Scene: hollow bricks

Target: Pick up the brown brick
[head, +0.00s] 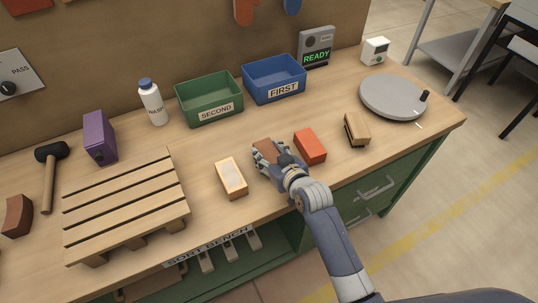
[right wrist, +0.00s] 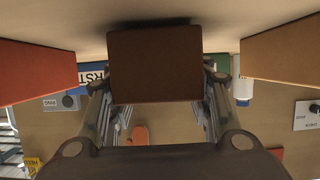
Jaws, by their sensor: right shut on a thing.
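The brown brick (head: 265,146) is at the middle of the bench, between the cream-topped brick and the red brick. My right gripper (head: 269,156) is shut on it, with fingers on both sides. In the right wrist view, the brown brick (right wrist: 155,68) fills the space between the fingers of my right gripper (right wrist: 157,82), and a dark shadow lies along its edge by the bench top. I cannot tell whether it touches the bench. My left gripper is not in view.
A red brick (head: 310,146) stands close on the right and a cream-topped brick (head: 231,178) on the left. Behind are the green SECOND bin (head: 209,98) and blue FIRST bin (head: 274,79). A tan block (head: 357,129), grey turntable (head: 393,97) and slatted pallet (head: 125,205) stand farther out.

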